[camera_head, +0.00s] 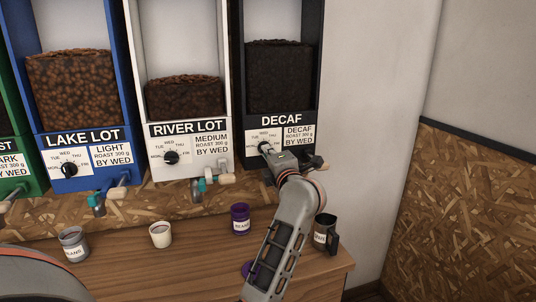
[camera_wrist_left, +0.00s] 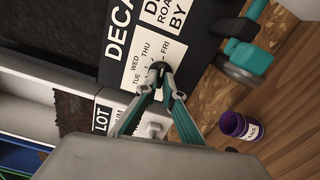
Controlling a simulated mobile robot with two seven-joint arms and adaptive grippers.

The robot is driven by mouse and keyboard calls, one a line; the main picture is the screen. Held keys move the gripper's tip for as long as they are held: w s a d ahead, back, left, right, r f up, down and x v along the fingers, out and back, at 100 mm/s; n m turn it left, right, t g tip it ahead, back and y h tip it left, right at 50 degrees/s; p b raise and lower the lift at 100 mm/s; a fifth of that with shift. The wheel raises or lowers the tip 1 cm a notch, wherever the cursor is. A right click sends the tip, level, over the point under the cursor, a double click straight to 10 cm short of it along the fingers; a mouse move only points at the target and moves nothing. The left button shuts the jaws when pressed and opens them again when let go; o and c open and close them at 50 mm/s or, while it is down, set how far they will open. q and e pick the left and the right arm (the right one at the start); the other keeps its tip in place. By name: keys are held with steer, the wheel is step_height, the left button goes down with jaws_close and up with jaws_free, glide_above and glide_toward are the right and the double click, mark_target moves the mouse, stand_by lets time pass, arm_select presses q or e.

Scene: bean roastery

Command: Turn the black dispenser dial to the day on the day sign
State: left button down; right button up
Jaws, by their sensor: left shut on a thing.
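The black dispenser (camera_head: 257,123), labelled DECAF, stands at the right of the row in the head view. Its white dial card (camera_wrist_left: 138,62) with day names is rotated in the left wrist view. A white sign (camera_head: 299,136) beside it reads BY WED. My left gripper (camera_head: 266,148) reaches up to the dial in the head view. In the left wrist view its fingertips are shut on the small black dial (camera_wrist_left: 158,67). The fingers hide much of the dial, and I cannot tell where its pointer stands. My right gripper is not in view.
The white RIVER LOT dispenser (camera_head: 189,129) and blue LAKE LOT dispenser (camera_head: 84,138) stand to the left, with their own dials. Several cups stand on the wooden counter below, including a purple cup (camera_head: 240,222), a white cup (camera_head: 160,238) and a dark mug (camera_head: 322,238).

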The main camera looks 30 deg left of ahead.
arm_select(q)
steer(key=c, duration=2.2)
jaws_free()
steer(key=shift+v, duration=3.8)
steer(key=shift+f, duration=0.1)
steer(key=s+d+f+m+t+h, duration=0.45)
steer(key=d+f+m+h, duration=0.25)
steer(key=f+m, duration=0.6)
steer(key=s+d+f+m+t+h, duration=0.45)
steer(key=d+f+m+h, duration=0.35)
steer(key=f+m, duration=0.5)
steer(key=s+f+m+g, duration=0.2)
steer(key=s+f+g, duration=0.1)
steer(key=s+f, duration=0.4)
steer(key=s+f+m+g, duration=0.3)
steer(key=s+f, duration=0.3)
steer(key=f, duration=0.3)
steer(key=s+f+m+g, duration=0.2)
steer(key=s+f+g, duration=0.2)
steer(key=s+f, duration=0.3)
steer(key=shift+s+a+f+m+h, duration=0.15)
steer(key=shift+a+f+m+h, duration=0.05)
steer(key=shift+f, duration=0.25)
steer(key=shift+s+a+f+m+h, duration=0.15)
steer(key=shift+f+m+h, duration=0.05)
steer(key=shift+f, duration=0.3)
